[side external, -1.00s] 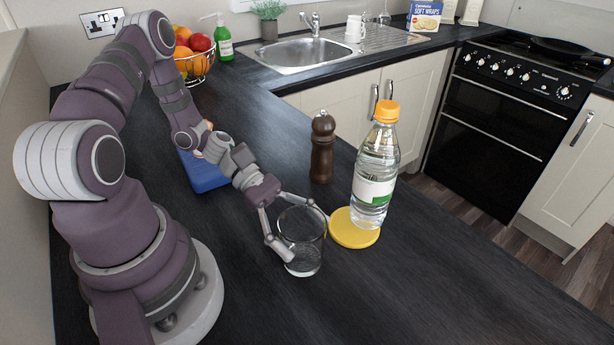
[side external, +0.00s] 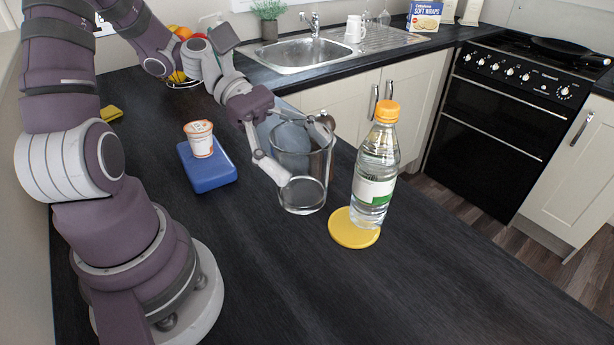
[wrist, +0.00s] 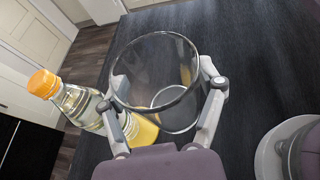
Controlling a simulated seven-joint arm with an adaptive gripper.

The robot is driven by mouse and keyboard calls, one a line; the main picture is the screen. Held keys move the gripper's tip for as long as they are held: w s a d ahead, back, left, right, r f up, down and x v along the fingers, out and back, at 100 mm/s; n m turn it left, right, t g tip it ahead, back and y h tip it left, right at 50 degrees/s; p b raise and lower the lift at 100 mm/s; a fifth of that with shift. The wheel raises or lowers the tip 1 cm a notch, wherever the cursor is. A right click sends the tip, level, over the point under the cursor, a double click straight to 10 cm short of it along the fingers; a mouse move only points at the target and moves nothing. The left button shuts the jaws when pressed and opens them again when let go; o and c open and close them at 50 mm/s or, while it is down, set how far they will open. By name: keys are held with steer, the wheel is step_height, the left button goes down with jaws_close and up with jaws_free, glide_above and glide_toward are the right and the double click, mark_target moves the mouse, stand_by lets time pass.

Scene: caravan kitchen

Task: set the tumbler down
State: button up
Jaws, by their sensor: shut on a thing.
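The clear glass tumbler (side external: 303,197) is upright between the fingers of my gripper (side external: 306,152), which is shut on it. It appears to be held above the dark worktop, left of the water bottle. In the wrist view the tumbler (wrist: 158,62) shows its open, empty mouth, with a finger of my gripper (wrist: 165,105) on each side.
An orange-capped water bottle (side external: 375,175) stands on a yellow coaster (side external: 345,232). A white and orange cup (side external: 199,140) stands on a blue block (side external: 211,175). The pepper mill is mostly hidden behind the tumbler. The front worktop (side external: 300,300) is clear.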

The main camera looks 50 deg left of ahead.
mark_target(303, 120)
steer(key=r, duration=0.4)
steer(key=shift+w+a, duration=0.1)
steer(key=shift+w, duration=0.1)
steer(key=w+a+f+n+t+y, duration=0.2)
steer(key=w+a+n+t+y, duration=1)
steer(key=w+a, duration=0.5)
steer(key=a+f+n+y, duration=0.1)
steer(key=a+f+n, duration=0.1)
steer(key=f, duration=0.3)
steer(key=a+f+n+g+y, duration=0.1)
steer(key=a+f+n, duration=0.1)
steer(key=a+f, duration=0.3)
steer(key=a+f+n+g+y, duration=0.1)
steer(key=a+f+n+y, duration=0.1)
steer(key=f, duration=0.3)
steer(key=shift+s+a, duration=0.3)
steer(key=shift+a, duration=0.6)
steer(key=shift+f, duration=0.3)
